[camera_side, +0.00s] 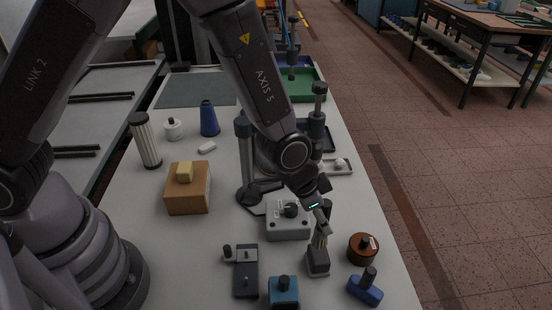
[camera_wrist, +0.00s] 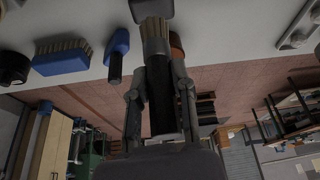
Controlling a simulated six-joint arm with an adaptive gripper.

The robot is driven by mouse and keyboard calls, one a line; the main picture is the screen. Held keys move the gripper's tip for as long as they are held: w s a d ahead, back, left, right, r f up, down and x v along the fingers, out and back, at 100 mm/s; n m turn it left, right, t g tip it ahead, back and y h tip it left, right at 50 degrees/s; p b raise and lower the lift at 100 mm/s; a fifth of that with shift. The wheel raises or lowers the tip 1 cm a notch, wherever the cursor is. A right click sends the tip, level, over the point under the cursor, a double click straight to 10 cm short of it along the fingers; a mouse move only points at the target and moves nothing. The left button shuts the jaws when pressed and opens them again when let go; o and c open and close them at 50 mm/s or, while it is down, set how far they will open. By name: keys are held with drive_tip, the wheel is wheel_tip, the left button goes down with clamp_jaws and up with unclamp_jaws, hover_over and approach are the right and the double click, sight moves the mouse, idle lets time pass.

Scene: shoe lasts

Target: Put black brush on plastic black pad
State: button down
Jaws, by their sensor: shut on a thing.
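My gripper (camera_side: 321,222) points down near the front right of the table. In the wrist view, its two fingers (camera_wrist: 160,88) are shut on the dark handle of the black brush (camera_wrist: 155,38). The brush's pale bristles face away from the gripper. They also show in the side view (camera_side: 319,241). A small dark block (camera_side: 318,264), perhaps the plastic black pad, stands just below the bristles. It shows at the top of the wrist view (camera_wrist: 151,9). I cannot tell whether the bristles touch it.
A brown round tin (camera_side: 363,250) and a blue stamp-like piece (camera_side: 365,288) stand to the right, near the table edge. A grey box (camera_side: 288,222) with a knob is close on the left. A dark fixture (camera_side: 245,275) and blue block (camera_side: 283,292) stand in front.

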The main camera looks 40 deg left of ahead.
drive_tip(key=shift+w+d+f, duration=0.1)
drive_tip(key=shift+f, duration=0.85)
drive_tip(key=shift+w+d+f, duration=0.1)
drive_tip(key=shift+f, duration=0.85)
drive_tip(key=shift+f, duration=0.1)
drive_tip(key=c, duration=0.9)
unclamp_jaws()
drive_tip(key=shift+c, duration=0.2)
